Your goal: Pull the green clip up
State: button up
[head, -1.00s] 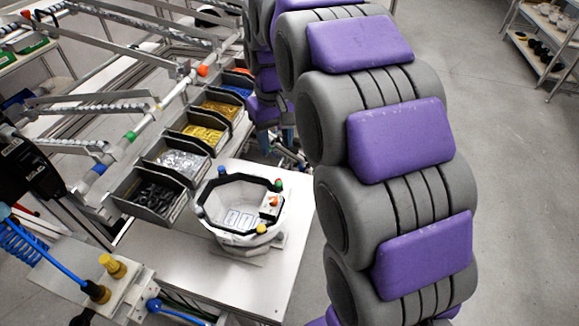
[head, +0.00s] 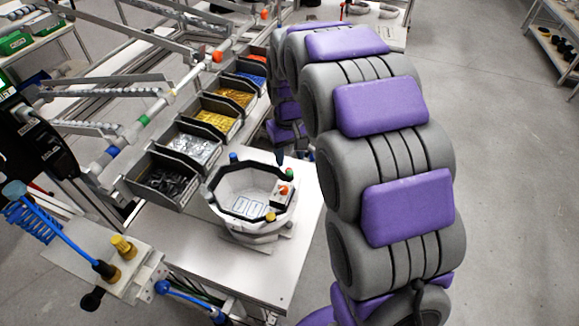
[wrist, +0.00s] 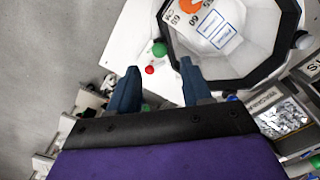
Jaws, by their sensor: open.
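The green clip (head: 290,174) is on the right rim of the white, black-edged helmet shell (head: 240,206), which stands on the white table. In the wrist view the green clip (wrist: 159,49) shows just beyond the fingertips, with a small red ball (wrist: 150,70) beside it. My gripper (wrist: 158,72) is open and empty, its two blue-grey fingers apart and pointing toward the clip. The clip appears not to be touched. In the head view my arm hides most of the gripper; a dark fingertip shows just behind the shell's rim.
A yellow clip (head: 270,216) and a blue clip (head: 233,157) are also on the shell's rim. Bins of parts (head: 185,150) line the table's left side. A blue-hosed fixture (head: 120,265) stands at front left. The white table's front part (head: 245,280) is clear.

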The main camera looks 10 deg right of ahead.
aim_at(290, 172)
jog(key=shift+f, duration=2.7)
jog(key=shift+c, duration=0.2)
grip_shut()
